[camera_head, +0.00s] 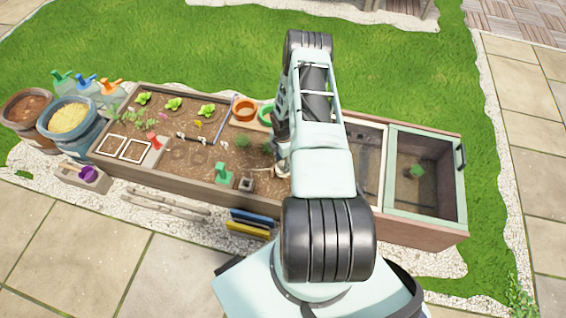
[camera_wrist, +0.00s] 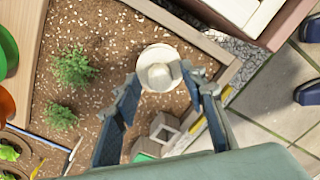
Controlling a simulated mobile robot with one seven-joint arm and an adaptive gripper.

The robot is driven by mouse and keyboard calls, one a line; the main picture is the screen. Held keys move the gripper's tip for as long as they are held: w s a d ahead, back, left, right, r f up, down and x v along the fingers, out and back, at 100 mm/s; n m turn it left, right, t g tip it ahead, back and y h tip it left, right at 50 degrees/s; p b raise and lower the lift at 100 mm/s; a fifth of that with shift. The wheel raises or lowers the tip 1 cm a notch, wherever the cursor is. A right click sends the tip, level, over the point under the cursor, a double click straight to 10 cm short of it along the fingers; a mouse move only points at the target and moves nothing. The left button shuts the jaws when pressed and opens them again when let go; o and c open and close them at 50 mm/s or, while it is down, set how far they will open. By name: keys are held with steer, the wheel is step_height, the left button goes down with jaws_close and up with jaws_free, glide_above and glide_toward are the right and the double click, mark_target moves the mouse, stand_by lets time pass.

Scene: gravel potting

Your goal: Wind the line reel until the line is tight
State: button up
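A round cream-white piece with a raised knob in its middle, which looks like the line reel (camera_wrist: 157,54), sits on the brown soil in the wrist view, near the bed's wooden edge. My gripper (camera_wrist: 160,76) is open over it, one finger on each side of the knob. The right fingertip overlaps the disc's rim in the picture; I cannot tell whether it touches. No line running from the reel can be made out.
A grey square box (camera_wrist: 165,129) and a green piece stand close below the gripper. Two green plants (camera_wrist: 73,68) grow left of the reel. Orange pot (camera_head: 244,108) and green pot stand at the bed's back. A glazed frame (camera_head: 428,131) is at right.

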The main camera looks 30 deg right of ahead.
jaws_close()
steer(key=shift+f+m+b, duration=0.1)
steer(key=shift+m+b, duration=0.2)
steer(key=shift+m+b, duration=0.7)
steer(key=shift+m, duration=0.3)
steer(key=m+b, duration=0.1)
steer(key=m, duration=0.1)
steer(key=shift+m, duration=0.3)
steer(key=m+b, duration=0.3)
steer(key=m, duration=0.3)
steer(key=m+b, duration=0.2)
steer(key=m, duration=0.4)
steer(key=shift+m, duration=0.4)
steer(key=m+b, duration=0.2)
steer(key=m, duration=0.4)
steer(key=shift+m, duration=0.3)
